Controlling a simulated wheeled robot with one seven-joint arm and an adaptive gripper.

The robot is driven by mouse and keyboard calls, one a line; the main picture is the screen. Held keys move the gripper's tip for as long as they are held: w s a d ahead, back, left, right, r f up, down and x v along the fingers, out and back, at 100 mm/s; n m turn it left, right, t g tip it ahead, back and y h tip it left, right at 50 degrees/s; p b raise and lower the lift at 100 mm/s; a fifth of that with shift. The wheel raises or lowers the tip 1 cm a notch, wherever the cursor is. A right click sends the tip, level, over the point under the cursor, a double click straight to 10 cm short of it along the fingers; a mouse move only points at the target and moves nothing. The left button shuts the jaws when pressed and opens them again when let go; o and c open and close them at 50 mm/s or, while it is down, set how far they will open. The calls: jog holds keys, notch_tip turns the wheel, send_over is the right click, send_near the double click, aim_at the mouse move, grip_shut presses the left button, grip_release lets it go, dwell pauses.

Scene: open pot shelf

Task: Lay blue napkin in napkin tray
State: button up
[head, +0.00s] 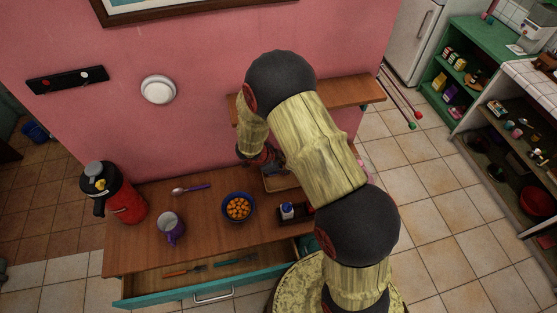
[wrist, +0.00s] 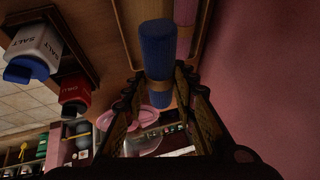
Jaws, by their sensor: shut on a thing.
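The blue napkin (wrist: 157,45) is a roll with a tan band in the wrist view. My gripper (wrist: 161,78) is shut on it, one finger on each side near the band. A pink roll (wrist: 186,12) lies beside it, against a brown rim. In the head view my gripper (head: 266,158) is low over the back right of the wooden table, largely hidden by my arm. The napkin tray (head: 281,183) shows in part just below my gripper. I cannot tell whether the blue napkin touches the tray.
A caddy with a salt shaker (wrist: 36,47) and a red shaker (wrist: 75,92) stands left in the wrist view. The drawer (head: 200,285) is open.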

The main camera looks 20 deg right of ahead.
jog(key=shift+f+b, duration=2.6)
jog(key=shift+b, duration=0.45)
jog(key=shift+f, duration=0.8)
jog(key=o, duration=1.2)
jog(key=shift+a+r, duration=0.1)
jog(key=v, duration=1.1)
jog(key=shift+s+a+r, duration=0.15)
jog(key=shift+a+r, duration=0.05)
jog(key=shift+r, duration=0.15)
